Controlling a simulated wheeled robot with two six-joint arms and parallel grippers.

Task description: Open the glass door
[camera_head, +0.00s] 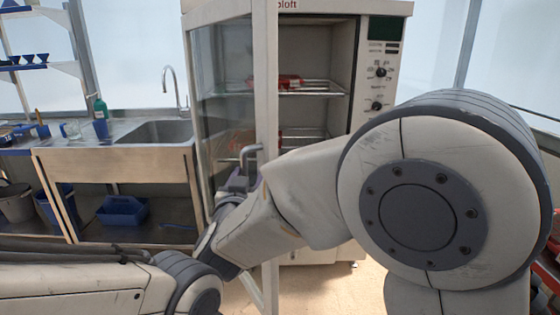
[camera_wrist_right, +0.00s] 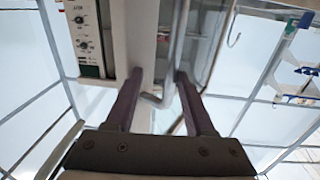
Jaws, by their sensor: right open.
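The glass door (camera_head: 235,85) of the white cabinet stands ajar in the head view, swung out from its left side. Its grey handle (camera_head: 251,150) is on the door's right-hand frame. My right gripper (camera_head: 244,177) is at the handle, partly hidden by my own right arm. In the right wrist view, my right gripper (camera_wrist_right: 155,78) is open, with its two dark fingers spread. The bent handle (camera_wrist_right: 152,99) shows between the fingers; I cannot tell whether they touch it. My left gripper is not in view.
The white cabinet (camera_head: 344,8) has wire shelves with red items (camera_head: 275,82) inside and a control panel (camera_head: 381,75) on its right. A sink counter (camera_head: 110,165) stands to the left, near the door. Open floor (camera_head: 330,285) lies in front.

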